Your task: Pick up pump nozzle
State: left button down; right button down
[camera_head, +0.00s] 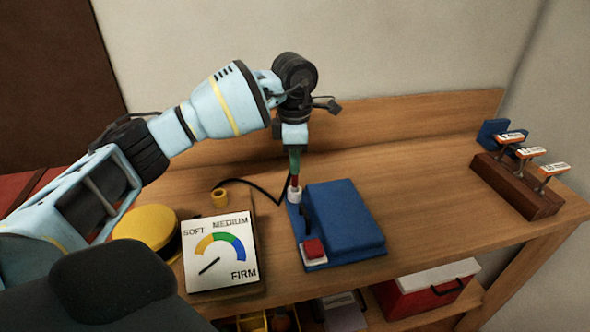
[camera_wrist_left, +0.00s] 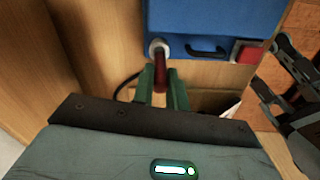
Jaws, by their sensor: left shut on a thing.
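The pump nozzle (camera_head: 294,182) is a small red piece, upright at the white collar (camera_head: 294,195) on the blue pump (camera_head: 345,218). It also shows in the left wrist view (camera_wrist_left: 160,72), with one end at the collar. My left gripper (camera_head: 294,160) is above the pump, with its green fingers shut on the nozzle. The fingers (camera_wrist_left: 162,90) flank the nozzle in the wrist view. I cannot tell whether the nozzle is still seated in the collar.
A gauge marked soft, medium and firm (camera_head: 220,260) and a yellow round object (camera_head: 147,230) stand left of the pump. A black hose (camera_head: 257,184) runs behind. A rack (camera_head: 515,185) with several labelled pieces stands right. The wooden bench between pump and rack is clear.

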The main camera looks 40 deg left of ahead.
pick_arm(q)
jog(key=s+d, duration=0.2)
jog(key=s, duration=0.5)
jog(key=s+d+r, duration=0.1)
jog(key=s+d, duration=0.2)
jog(key=s, duration=0.5)
jog(key=shift+b, duration=0.3)
jog(key=shift+d+r, duration=0.1)
jog(key=shift+r, duration=0.05)
